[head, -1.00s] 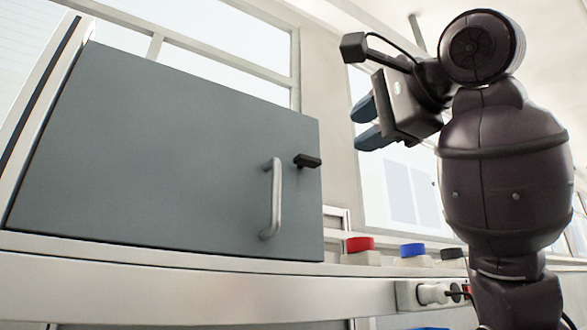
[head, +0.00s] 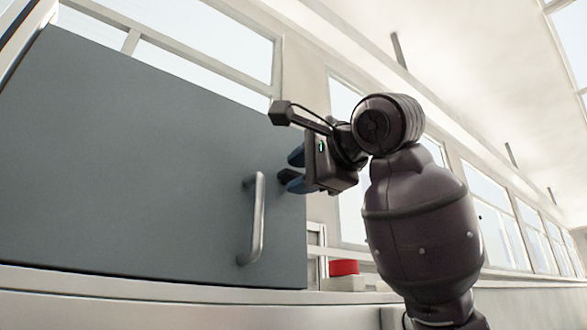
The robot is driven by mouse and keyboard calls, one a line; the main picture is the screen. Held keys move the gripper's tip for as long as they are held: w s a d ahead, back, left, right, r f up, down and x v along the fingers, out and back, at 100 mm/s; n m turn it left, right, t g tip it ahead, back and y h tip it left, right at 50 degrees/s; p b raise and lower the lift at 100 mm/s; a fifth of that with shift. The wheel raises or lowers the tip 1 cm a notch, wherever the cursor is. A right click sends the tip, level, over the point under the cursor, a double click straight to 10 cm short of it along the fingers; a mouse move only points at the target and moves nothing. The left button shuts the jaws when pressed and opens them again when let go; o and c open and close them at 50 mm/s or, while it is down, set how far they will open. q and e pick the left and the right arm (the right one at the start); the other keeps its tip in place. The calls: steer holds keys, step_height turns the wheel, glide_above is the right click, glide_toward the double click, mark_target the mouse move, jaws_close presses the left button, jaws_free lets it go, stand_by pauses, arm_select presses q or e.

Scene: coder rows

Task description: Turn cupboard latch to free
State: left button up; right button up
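The cupboard has a flat grey door (head: 130,150) that is shut, with a pale upright bar handle (head: 255,218) near its right edge. The small black latch (head: 288,175) sits above and to the right of the handle and is partly hidden by my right gripper. My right gripper (head: 293,169) is at the latch, its blue fingertips apart, one above the other, pointing left at the door. The latch shows between or just behind the fingers; I cannot tell whether they touch it. My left gripper is out of view.
A pale ledge (head: 150,285) runs under the door. Windows line the wall behind. The space in front of the door's left part is clear.

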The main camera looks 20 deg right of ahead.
steer(key=shift+w+a+r, duration=0.1)
steer(key=shift+w+a, duration=0.15)
steer(key=shift+w, duration=0.45)
steer(key=shift+w+a, duration=0.1)
steer(key=shift+w, duration=0.2)
steer(key=shift+c, duration=0.4)
jaws_close()
